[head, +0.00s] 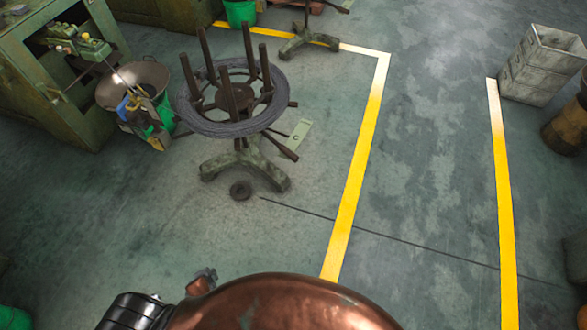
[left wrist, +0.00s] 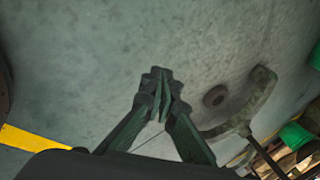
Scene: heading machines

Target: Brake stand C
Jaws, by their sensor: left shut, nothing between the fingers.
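A stand (head: 245,165) with a dark wire coil (head: 228,125) on its reel stands left of the middle in the head view. Upright posts rise from the reel. A dark lever (head: 283,148) sticks out low at its right, beside a pale green plate (head: 300,134). I see no letter on it. A small dark disc (head: 240,190) lies by its front foot; it also shows in the left wrist view (left wrist: 215,96), beside a stand leg (left wrist: 242,110). My left gripper (head: 205,275) is low in the head view, apart from the stand. Its fingers (left wrist: 158,84) are shut and empty.
A second stand foot (head: 309,40) is at the back. A metal bowl (head: 133,84) and green machine (head: 60,75) are at left. Grey crates (head: 542,65) and a brown drum (head: 566,128) are at right. Open floor with yellow lines (head: 358,165) lies between.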

